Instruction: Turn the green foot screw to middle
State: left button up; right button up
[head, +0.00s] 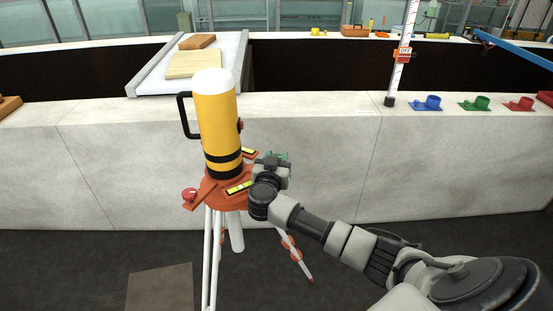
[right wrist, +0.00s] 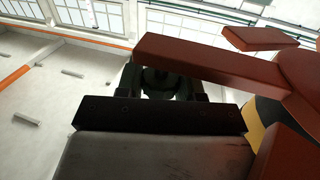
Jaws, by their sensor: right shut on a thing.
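The green foot screw (head: 283,155) is at the right end of an arm of the orange instrument base (head: 216,193) in the head view, mostly hidden behind my right gripper (head: 272,163). In the right wrist view its dark underside (right wrist: 160,82) lies between the two fingers of the gripper (right wrist: 165,88), which is shut on it. A yellow cylinder instrument (head: 217,115) with a white top and black bands stands on the base. Two yellow-green level vials (head: 239,187) are on the base; their bubbles are too small to read. My left gripper is out of view.
A red foot screw (head: 189,194) is at the base's left end. White tripod legs (head: 207,260) stand below. The pale flume wall (head: 330,150) is close behind. Blue (head: 427,103), green (head: 475,103) and red (head: 519,103) fittings sit on its ledge.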

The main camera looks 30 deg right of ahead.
jog(key=shift+r, duration=0.1)
dwell(0.3)
jog(key=o, duration=0.9)
jog(key=shift+o, duration=0.2)
jog(key=shift+s+a+f, duration=0.2)
jog(key=shift+s+a, duration=0.05)
jog(key=shift+a, duration=0.1)
jog(key=b+v, duration=0.3)
jog(key=v, duration=0.6)
jog(key=shift+s+a+r, duration=0.2)
jog(key=shift+s+a, duration=0.05)
jog(key=shift+s, duration=0.05)
